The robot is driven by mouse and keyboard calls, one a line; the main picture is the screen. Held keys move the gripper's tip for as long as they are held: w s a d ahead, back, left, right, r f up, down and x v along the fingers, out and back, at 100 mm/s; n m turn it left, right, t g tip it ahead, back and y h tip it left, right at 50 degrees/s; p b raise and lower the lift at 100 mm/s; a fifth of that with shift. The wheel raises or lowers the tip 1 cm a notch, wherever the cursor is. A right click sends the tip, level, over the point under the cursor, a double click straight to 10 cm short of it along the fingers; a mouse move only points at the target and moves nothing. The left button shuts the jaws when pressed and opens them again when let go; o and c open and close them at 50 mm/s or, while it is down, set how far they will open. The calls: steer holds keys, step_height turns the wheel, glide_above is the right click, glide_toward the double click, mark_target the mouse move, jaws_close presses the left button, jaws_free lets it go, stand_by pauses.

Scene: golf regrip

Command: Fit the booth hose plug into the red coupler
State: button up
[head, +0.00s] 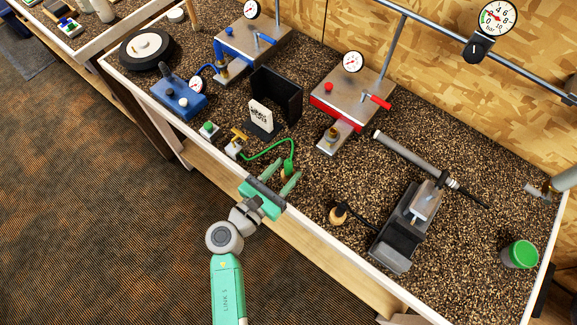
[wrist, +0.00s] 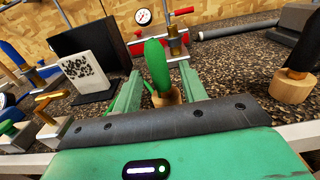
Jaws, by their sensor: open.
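The green hose plug (head: 289,164) stands upright in a small round wooden holder near the bench's front edge. Its green hose (head: 262,151) runs left to a yellow-handled valve (head: 238,136). My gripper (head: 281,177) is open, its two fingers on either side of the plug and its holder. In the wrist view the plug's green grip (wrist: 157,65) rises between the fingers, with the wooden holder (wrist: 167,97) below; contact cannot be told. The plug's lower tip is hidden. The brass-topped red coupler (head: 332,134) sits on the red-trimmed metal block, beyond the gripper.
A black plug (head: 338,213) stands in a wooden holder to the right, beside a vise tray (head: 391,246). A black bracket with a white speckled card (head: 260,117) stands at left of the red block (head: 352,93). A grey tube (head: 408,154) lies behind the vise.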

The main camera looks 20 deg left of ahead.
steer(key=shift+x, duration=1)
steer(key=shift+s, duration=0.1)
jaws_close()
